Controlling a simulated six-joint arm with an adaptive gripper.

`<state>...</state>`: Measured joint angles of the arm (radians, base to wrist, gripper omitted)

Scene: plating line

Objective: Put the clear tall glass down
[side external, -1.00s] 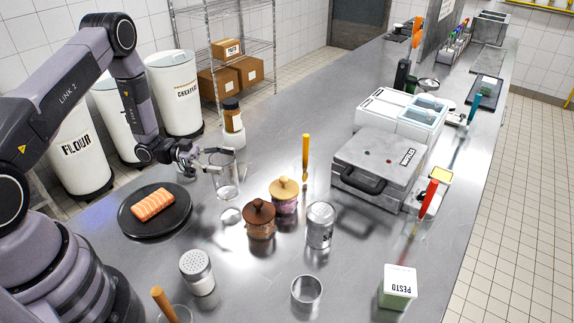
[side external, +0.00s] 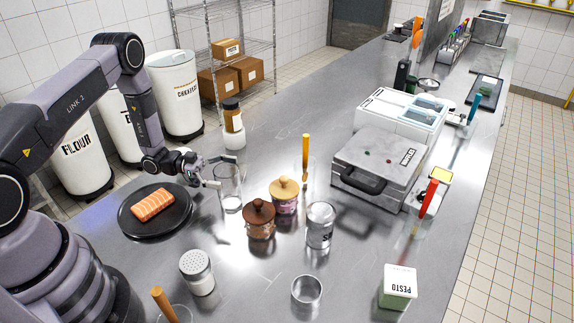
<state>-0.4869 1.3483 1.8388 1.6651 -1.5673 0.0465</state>
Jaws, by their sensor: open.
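The clear tall glass (side external: 231,194) stands upright on the steel counter, right of the black plate and behind the brown-lidded jar. My gripper (side external: 224,170) is at the upper part of the glass, with its fingers spread around it. The jaws are open; whether a finger still touches the glass is too small to tell.
A black plate (side external: 128,222) with a salmon piece (side external: 155,204) lies to the left. A brown-lidded jar (side external: 260,220), a yellow-lidded jar (side external: 285,194) and a metal-topped glass jar (side external: 320,226) stand close in front and right. A shaker (side external: 197,272) stands nearer the camera.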

